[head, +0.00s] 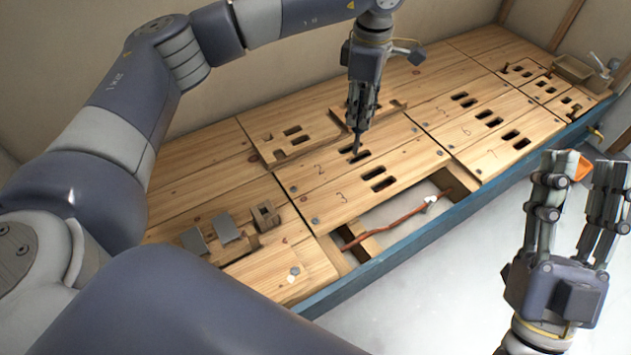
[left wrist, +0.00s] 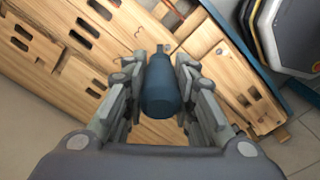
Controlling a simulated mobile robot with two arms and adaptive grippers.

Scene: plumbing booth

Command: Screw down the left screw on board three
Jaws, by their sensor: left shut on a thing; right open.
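Board three (head: 355,204), marked "3", lies in the middle of the bench and has two slots. A small grey screw head (head: 315,220) sits at its left end; whether it stands proud is too small to tell. My left gripper (head: 361,122) is shut on a screwdriver (head: 357,145), which points down over the slots of board two, up and to the right of that screw. In the left wrist view the screwdriver's blue handle (left wrist: 163,88) lies between the fingers. My right gripper (head: 578,188) is open and empty over the floor at the right.
An open bay (head: 400,215) with a copper pipe (head: 390,222) lies in front of board three. A raised slotted board (head: 290,137) sits behind board two. Grey plates (head: 225,228) and a wooden block (head: 265,215) stand at the left. A blue rail (head: 420,238) edges the front.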

